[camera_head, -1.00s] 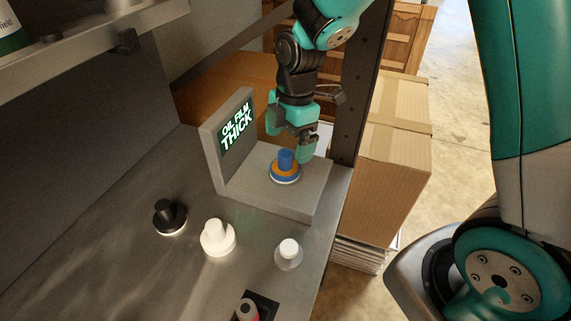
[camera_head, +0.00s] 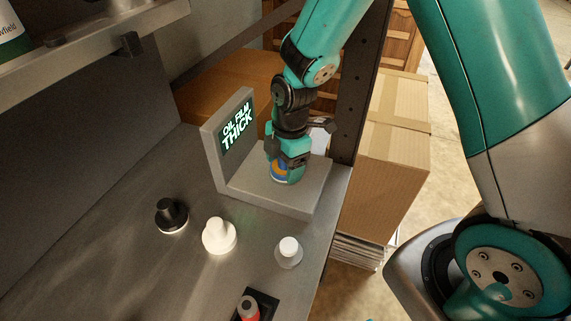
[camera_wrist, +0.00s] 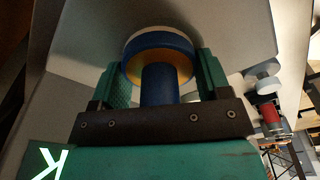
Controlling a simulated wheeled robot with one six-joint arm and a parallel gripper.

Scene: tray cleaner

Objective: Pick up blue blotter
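The blue blotter (camera_head: 278,174) sits on the grey stand base, in front of the screen reading "OIL FILM THICK". It has a blue handle, an orange ring and a pale rim. My gripper (camera_head: 286,165) is over it from above and hides most of it in the head view. In the wrist view the blue blotter (camera_wrist: 160,84) has its handle between the two fingers of my gripper (camera_wrist: 163,82). The fingers are open, with a gap visible on each side of the handle.
The grey stand (camera_head: 305,198) has an upright panel left of my gripper. A black knobbed piece (camera_head: 171,215), a white one (camera_head: 219,236) and a smaller white one (camera_head: 289,252) stand on the metal table. Cardboard boxes (camera_head: 392,185) stand right.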

